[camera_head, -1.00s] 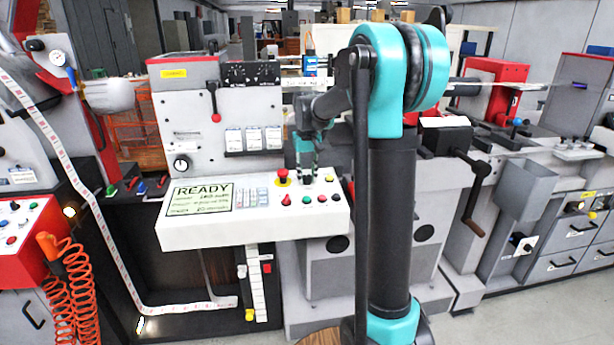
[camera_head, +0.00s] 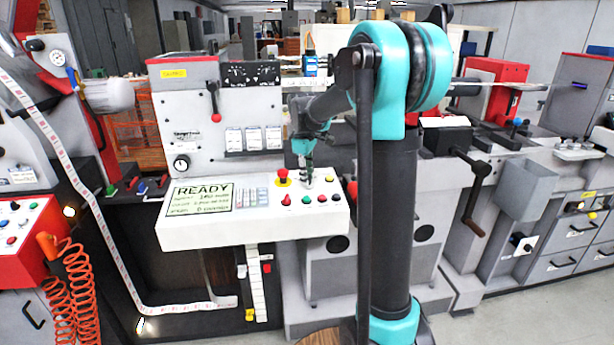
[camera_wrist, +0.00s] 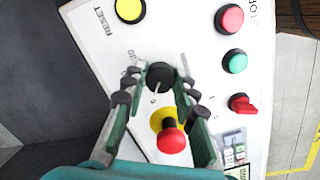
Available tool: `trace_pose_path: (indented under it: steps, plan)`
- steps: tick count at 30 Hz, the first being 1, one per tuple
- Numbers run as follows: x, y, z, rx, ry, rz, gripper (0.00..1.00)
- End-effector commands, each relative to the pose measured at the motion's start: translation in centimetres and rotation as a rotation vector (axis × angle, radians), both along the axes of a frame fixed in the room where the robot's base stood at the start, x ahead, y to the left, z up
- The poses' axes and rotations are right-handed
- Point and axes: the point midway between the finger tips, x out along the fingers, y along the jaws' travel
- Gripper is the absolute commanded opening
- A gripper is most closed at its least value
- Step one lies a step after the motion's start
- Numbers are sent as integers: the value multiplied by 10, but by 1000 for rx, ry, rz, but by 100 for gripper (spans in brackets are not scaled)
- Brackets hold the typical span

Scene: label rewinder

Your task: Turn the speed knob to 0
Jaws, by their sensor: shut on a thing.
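The black speed knob (camera_wrist: 160,73) is on the white control panel (camera_wrist: 215,75), between my fingertips in the wrist view. Its pale mark points toward a small printed 0 on the panel. My gripper (camera_wrist: 161,84) is shut on the knob, one finger on each side. In the head view my gripper (camera_head: 308,181) points down onto the right half of the panel and largely hides the knob. The screen (camera_head: 202,197) reads READY; its lowest line seems to show 0, though the print is small.
A red emergency button (camera_wrist: 171,141) on a yellow base stands close to the knob, between my fingers in the wrist view. A yellow button (camera_wrist: 130,9), a red button (camera_wrist: 229,18), a green button (camera_wrist: 234,61) and a red switch (camera_wrist: 242,104) are nearby.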

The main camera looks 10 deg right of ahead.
Motion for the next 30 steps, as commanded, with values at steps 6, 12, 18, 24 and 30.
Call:
trace_pose_path:
  steps: [6,12,18,24,30]
  plan:
    - [0,0,0,-17,-2,111,0]
    - [0,0,0,-25,-2,165,0]
    - [0,0,0,-27,-1,183,0]
    - [0,0,0,-27,-1,183,0]
    - [0,0,0,-27,-1,183,38]
